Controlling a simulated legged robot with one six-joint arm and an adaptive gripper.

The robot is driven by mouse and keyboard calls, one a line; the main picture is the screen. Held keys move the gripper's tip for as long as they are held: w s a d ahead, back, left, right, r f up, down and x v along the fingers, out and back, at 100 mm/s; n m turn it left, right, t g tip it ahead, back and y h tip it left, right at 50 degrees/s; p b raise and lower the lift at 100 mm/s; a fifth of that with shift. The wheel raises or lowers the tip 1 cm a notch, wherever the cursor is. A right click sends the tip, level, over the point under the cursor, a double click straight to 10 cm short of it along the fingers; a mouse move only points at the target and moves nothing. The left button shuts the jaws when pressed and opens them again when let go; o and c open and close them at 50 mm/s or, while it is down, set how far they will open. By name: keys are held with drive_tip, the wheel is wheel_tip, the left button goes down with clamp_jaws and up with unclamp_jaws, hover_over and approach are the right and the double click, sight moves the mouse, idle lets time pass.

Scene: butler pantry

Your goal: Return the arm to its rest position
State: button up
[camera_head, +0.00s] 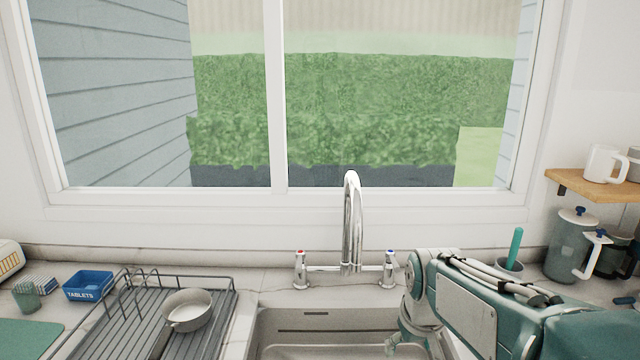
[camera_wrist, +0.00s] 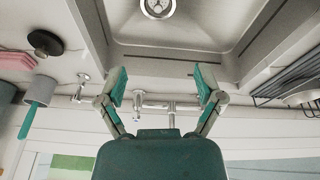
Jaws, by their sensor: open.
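My arm (camera_head: 480,300) comes in from the lower right of the head view and bends down over the right side of the sink (camera_head: 310,317). In the wrist view my gripper (camera_wrist: 161,84) has its two teal-padded fingers spread wide with nothing between them. The sink basin with its round drain (camera_wrist: 157,8) shows beyond the fingers in that view. In the head view the chrome faucet (camera_head: 352,225) stands just left of my arm at the back of the sink. My fingertips are not clear in the head view.
A drying rack (camera_head: 195,335) with a pan (camera_head: 187,310) is left of the sink. A blue box (camera_head: 88,285) and a green cup (camera_head: 27,297) stand farther left. A grey cup with a teal brush (camera_head: 516,248) and a pitcher (camera_head: 570,245) stand behind my arm. A shelf (camera_head: 590,186) holds mugs.

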drive_tip(key=s+r+m+t, duration=0.1)
drive_tip(key=s+r+t, duration=0.1)
drive_tip(key=s, duration=1.4)
drive_tip(key=shift+s+m+t, duration=0.3)
drive_tip(key=shift+s+m, duration=0.05)
drive_tip(key=shift+m, duration=0.05)
drive_tip(key=shift+r, duration=0.1)
